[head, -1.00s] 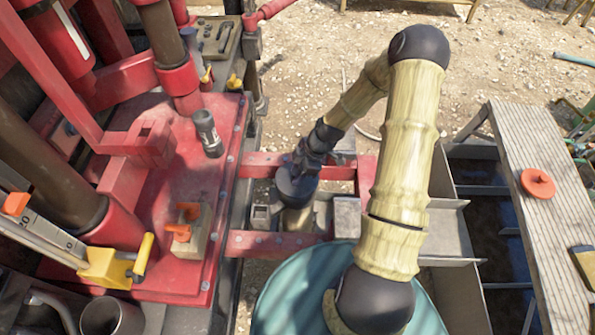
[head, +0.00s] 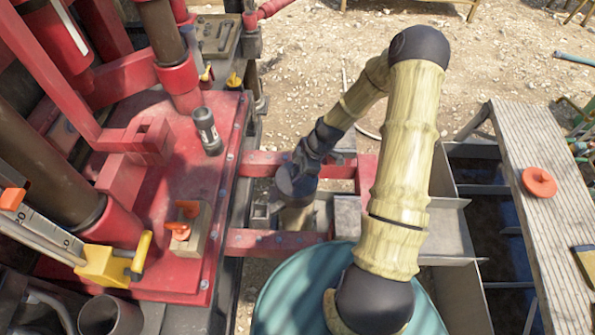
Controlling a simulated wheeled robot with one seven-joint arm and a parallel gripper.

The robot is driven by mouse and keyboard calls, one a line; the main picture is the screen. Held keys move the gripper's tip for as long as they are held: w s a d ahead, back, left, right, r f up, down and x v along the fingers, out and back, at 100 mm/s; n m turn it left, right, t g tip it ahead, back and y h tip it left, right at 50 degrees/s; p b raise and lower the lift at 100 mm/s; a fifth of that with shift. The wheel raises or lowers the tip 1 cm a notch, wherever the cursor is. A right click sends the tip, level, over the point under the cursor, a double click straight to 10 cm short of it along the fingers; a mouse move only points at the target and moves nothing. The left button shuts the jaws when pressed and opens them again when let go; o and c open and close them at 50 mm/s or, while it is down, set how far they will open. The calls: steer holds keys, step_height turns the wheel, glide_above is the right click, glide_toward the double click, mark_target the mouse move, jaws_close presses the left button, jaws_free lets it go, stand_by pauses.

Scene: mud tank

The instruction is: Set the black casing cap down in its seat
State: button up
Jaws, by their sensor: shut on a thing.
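The black casing cap (head: 297,183) is a dark round piece in the middle of the head view. It is at the top of a tan upright pipe (head: 296,217) between two red beams. My gripper (head: 305,160) is above the cap and shut on it, reaching down from the upper right. The fingers are dark and partly merge with the cap. I cannot tell whether the cap touches the pipe's rim, which the cap hides.
A red deck (head: 190,240) with a dark cylinder (head: 207,131) and an orange-handled block (head: 185,231) lies left. A teal drum (head: 285,300) stands in front. A wooden plank (head: 545,210) with an orange disc (head: 538,182) is at right, beside an open tank (head: 480,185).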

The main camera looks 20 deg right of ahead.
steer(key=o, duration=1.1)
steer(key=shift+f, duration=0.15)
steer(key=shift+o, duration=0.2)
steer(key=v, duration=1.7)
steer(key=shift+r, duration=0.3)
